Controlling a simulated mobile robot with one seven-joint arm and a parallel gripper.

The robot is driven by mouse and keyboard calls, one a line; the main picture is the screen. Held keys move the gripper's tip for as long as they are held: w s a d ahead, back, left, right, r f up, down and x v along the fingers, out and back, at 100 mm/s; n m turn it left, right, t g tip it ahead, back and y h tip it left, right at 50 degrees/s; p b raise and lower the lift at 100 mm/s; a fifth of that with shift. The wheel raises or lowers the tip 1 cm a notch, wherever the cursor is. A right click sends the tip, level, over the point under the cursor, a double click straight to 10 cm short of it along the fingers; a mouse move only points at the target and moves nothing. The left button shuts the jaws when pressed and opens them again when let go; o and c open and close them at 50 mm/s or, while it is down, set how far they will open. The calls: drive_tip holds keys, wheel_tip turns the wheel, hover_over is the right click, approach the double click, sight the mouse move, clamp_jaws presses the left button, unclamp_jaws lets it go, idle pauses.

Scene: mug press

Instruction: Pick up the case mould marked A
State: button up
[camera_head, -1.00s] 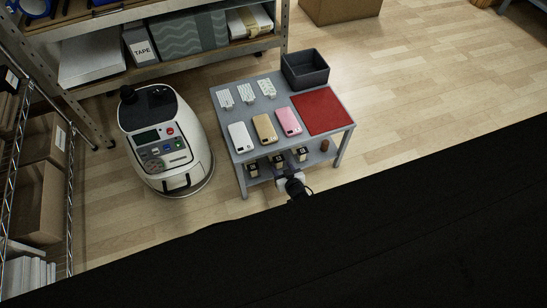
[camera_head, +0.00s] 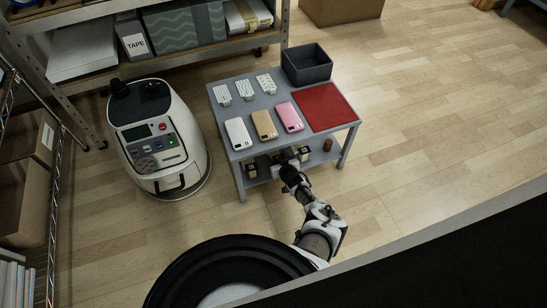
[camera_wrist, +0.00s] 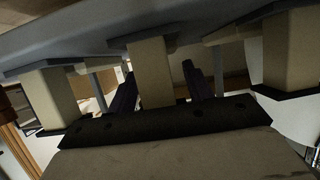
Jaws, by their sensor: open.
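Several cream-and-black case moulds stand on the lower shelf of the grey table: one at the left (camera_head: 250,170), one at the right (camera_head: 304,153), and a middle one largely behind my gripper. Their letters are not legible, so I cannot tell which is A. My gripper (camera_head: 284,160) reaches in at the shelf's front edge. In the wrist view the middle mould (camera_wrist: 150,70) shows between the two dark, open fingers (camera_wrist: 158,90); no contact is clear. The left mould (camera_wrist: 50,95) and right mould (camera_wrist: 290,50) flank it.
The table top (camera_head: 225,112) overhangs the shelf and carries white, gold and pink phone cases (camera_head: 264,124), label cards, a red mat (camera_head: 325,107) and a dark bin (camera_head: 307,64). A brown cylinder (camera_head: 328,145) stands right on the shelf. A white machine (camera_head: 157,140) stands left.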

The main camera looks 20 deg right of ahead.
drive_tip(key=shift+w, duration=0.1)
clamp_jaws()
idle(0.3)
drive_tip(key=shift+r, duration=0.15)
